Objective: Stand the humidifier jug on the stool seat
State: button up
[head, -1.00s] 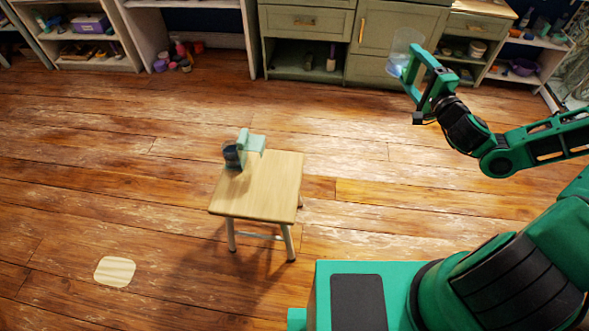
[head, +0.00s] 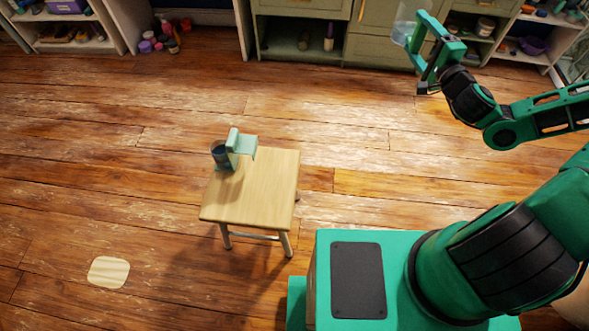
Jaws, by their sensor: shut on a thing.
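The humidifier jug (head: 403,30) is a clear, bluish see-through vessel at the top right of the head view. My gripper (head: 413,38) is shut on it and holds it in the air, well up and to the right of the stool. The jug's top is close to the frame's upper edge. The stool (head: 265,192) has a pale wooden seat and light legs and stands on the floor left of my base. Its seat is bare except at the back left corner.
A pale green appliance (head: 243,146) with a dark cup-like part (head: 220,154) stands at the seat's back left corner. Green cabinets (head: 375,50) and shelves (head: 75,35) line the back. A pale flat patch (head: 108,272) lies on the floor at left. The floor around the stool is clear.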

jog(key=s+a+f+n+g+y, duration=0.3)
jog(key=a+f+n+g+y, duration=0.2)
jog(key=a+f, duration=0.5)
jog(key=s+a+f+n+g+y, duration=0.2)
jog(key=a+f+n+g+y, duration=0.3)
jog(key=a, duration=0.9)
jog(key=s+a+f+n+g, duration=0.4)
jog(key=s+f+g, duration=0.3)
jog(key=s+f, duration=0.2)
jog(key=s+a+f+n+g+y, duration=0.1)
jog(key=s+a+f+n+g, duration=0.3)
jog(key=s+f+g, duration=0.3)
jog(key=s+f+n, duration=0.1)
jog(key=s+f, duration=0.1)
jog(key=s, duration=0.3)
jog(key=shift+s+n+g, duration=0.3)
jog(key=shift+s+g, duration=0.05)
jog(key=shift+g, duration=0.05)
jog(key=shift+d, duration=0.1)
jog(key=shift+f, duration=2.85)
jog(key=shift+f, duration=0.55)
